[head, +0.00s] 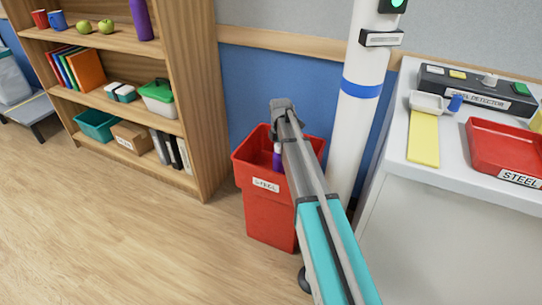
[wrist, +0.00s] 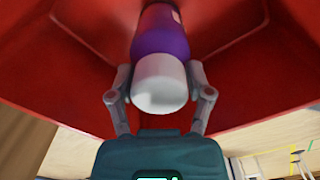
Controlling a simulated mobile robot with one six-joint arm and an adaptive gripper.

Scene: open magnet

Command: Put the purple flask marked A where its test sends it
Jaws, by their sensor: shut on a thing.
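A purple flask with a white cap (wrist: 165,50) is in the wrist view, between the two fingers of my gripper (wrist: 160,97). My gripper is shut on it near the cap end. Red bin walls surround the flask in that view. In the head view, a small part of the purple flask (head: 277,158) shows inside the mouth of the red bin (head: 262,205) labelled STEEL, partly hidden by my arm. A pale patch shows at the flask's far end, but no letter A is readable. The detector (head: 475,87), with a green-lit patch, stands on the white counter.
A red tray (head: 497,150) labelled STEEL lies on the counter beside a yellow strip (head: 423,137). A white post (head: 357,110) with a green light stands close right of the bin. A wooden shelf (head: 188,90) holds another purple bottle (head: 142,20). The floor in front is clear.

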